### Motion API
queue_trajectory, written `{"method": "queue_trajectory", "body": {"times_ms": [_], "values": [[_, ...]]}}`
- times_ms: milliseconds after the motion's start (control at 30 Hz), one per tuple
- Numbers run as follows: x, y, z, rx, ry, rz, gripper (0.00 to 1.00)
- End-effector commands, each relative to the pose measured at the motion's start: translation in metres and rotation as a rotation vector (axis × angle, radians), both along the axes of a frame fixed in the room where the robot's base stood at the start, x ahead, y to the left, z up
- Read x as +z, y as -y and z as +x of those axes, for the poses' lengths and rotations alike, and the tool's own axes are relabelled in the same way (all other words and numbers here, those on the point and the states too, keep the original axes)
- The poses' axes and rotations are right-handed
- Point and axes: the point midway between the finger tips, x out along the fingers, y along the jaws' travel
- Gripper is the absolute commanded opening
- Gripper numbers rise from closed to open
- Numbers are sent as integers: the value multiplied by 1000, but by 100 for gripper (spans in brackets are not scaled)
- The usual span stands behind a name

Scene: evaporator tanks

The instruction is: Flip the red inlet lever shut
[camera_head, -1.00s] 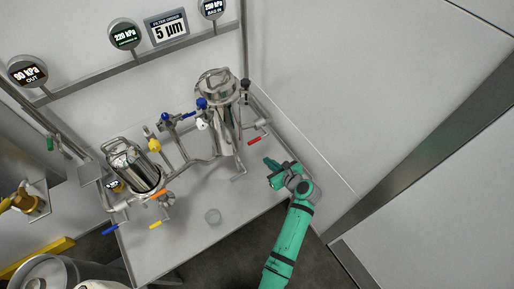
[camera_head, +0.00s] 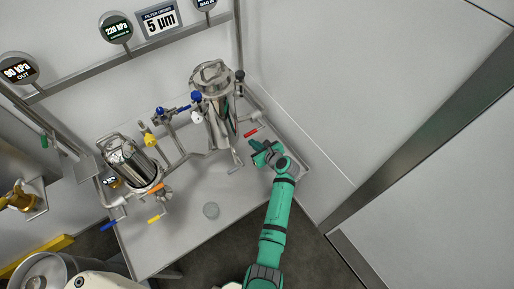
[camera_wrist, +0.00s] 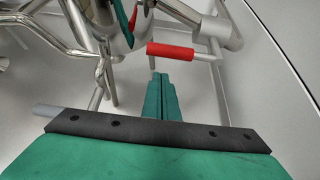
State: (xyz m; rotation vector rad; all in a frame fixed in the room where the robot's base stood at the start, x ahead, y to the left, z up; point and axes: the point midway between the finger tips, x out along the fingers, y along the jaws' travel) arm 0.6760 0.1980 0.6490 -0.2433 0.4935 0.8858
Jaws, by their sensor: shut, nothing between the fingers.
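The red lever (camera_head: 251,133) sits low on the pipework, right of the tall steel filter housing (camera_head: 217,118). In the wrist view the red lever (camera_wrist: 170,51) lies roughly crosswise, its metal stem running right to a steel pipe. My green gripper (camera_head: 262,151) is shut and empty. It is just below the lever in the head view. In the wrist view my fingertips (camera_wrist: 160,78) point at the lever from below with a small visible gap. I cannot tell whether the valve behind it is open or shut.
A grey-handled lever (camera_head: 236,170) is left of my gripper. A shorter steel housing (camera_head: 128,163), with an orange handle (camera_head: 156,187), a yellow handle (camera_head: 156,218) and a blue handle (camera_head: 109,225), stands at left. Bare tray surface (camera_head: 195,190) lies between. A wall rises at right.

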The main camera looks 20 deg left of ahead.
Motion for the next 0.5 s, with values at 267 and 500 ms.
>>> {"method": "queue_trajectory", "body": {"times_ms": [267, 500], "values": [[23, -3, 2, 1, 1, -1, 0], [26, -4, 3, 0, -2, 1, 0]]}}
